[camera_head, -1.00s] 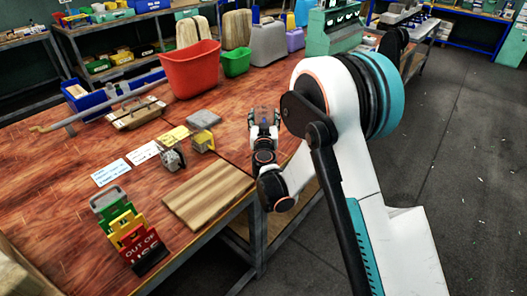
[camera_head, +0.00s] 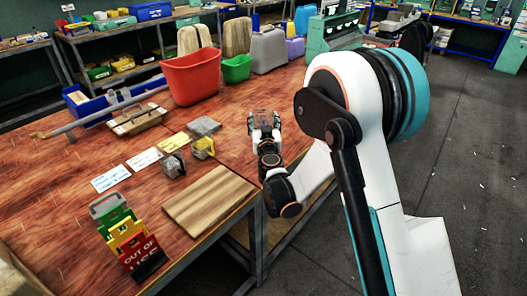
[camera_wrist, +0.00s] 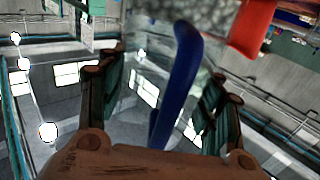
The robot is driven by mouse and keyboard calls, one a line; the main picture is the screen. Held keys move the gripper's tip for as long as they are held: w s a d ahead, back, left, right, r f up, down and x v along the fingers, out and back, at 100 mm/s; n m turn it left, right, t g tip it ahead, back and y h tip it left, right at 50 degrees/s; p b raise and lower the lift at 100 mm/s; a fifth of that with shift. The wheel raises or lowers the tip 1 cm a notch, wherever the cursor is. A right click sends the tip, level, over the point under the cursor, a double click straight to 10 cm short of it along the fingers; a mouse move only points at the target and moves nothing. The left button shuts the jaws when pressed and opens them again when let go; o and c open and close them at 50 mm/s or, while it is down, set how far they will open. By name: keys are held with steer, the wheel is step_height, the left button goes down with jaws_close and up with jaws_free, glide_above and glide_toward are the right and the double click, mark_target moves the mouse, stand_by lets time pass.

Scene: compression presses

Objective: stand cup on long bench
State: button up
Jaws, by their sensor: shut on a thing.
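My gripper (camera_head: 264,122) is over the right part of the long red-brown wooden bench (camera_head: 50,190), past the wooden board. It is shut on a clear, see-through cup (camera_head: 264,114), which is small and hard to make out in the head view. In the wrist view, the fingers of my gripper (camera_wrist: 160,100) stand either side of the clear cup (camera_wrist: 135,85). A curved blue strip shows between them; I cannot tell whether it belongs to the cup. The gap between the cup's base and the bench cannot be judged.
A wooden board (camera_head: 208,195) lies at the front edge. A red bin (camera_head: 190,76) and green bin (camera_head: 236,68) are behind.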

step_height(320, 180, down, 11)
steer(key=b, duration=0.3)
steer(key=shift+r, duration=0.3)
steer(key=o, duration=1.1)
